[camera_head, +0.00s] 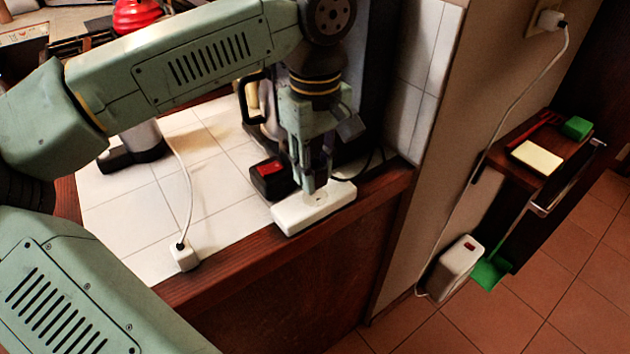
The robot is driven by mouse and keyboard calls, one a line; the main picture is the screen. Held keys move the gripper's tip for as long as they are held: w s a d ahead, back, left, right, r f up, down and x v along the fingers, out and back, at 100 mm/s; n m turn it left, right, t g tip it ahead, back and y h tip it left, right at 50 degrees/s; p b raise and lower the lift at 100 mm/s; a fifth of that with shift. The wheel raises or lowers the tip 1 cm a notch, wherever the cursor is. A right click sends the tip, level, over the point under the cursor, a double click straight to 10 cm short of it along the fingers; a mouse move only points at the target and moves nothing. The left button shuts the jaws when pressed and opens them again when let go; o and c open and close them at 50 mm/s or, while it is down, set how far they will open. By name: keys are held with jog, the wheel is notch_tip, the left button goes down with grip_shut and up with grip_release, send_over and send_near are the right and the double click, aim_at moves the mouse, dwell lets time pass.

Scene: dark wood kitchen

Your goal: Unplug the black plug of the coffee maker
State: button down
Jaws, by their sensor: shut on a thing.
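My gripper (311,188) points straight down at the counter's front corner, its fingertips at the top of a white socket block (320,211). The fingers are closed on the black plug, which they mostly hide. A thin black cord (368,165) runs from beside the fingertips toward the back right. I cannot tell whether the plug sits fully in the socket. The dark coffee maker (372,75) stands behind my gripper, largely covered by my arm. A black handle (243,98) shows left of my gripper.
A black and red box (271,179) sits close left of the fingers. A white cube with a cord (184,257) stands on the tiled counter (215,215). The tiled wall (408,90) is close on the right. A wall outlet (546,21) is further right.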

jog(key=shift+r+p, duration=0.95)
jog(key=shift+r, duration=0.55)
jog(key=shift+s+d, duration=0.1)
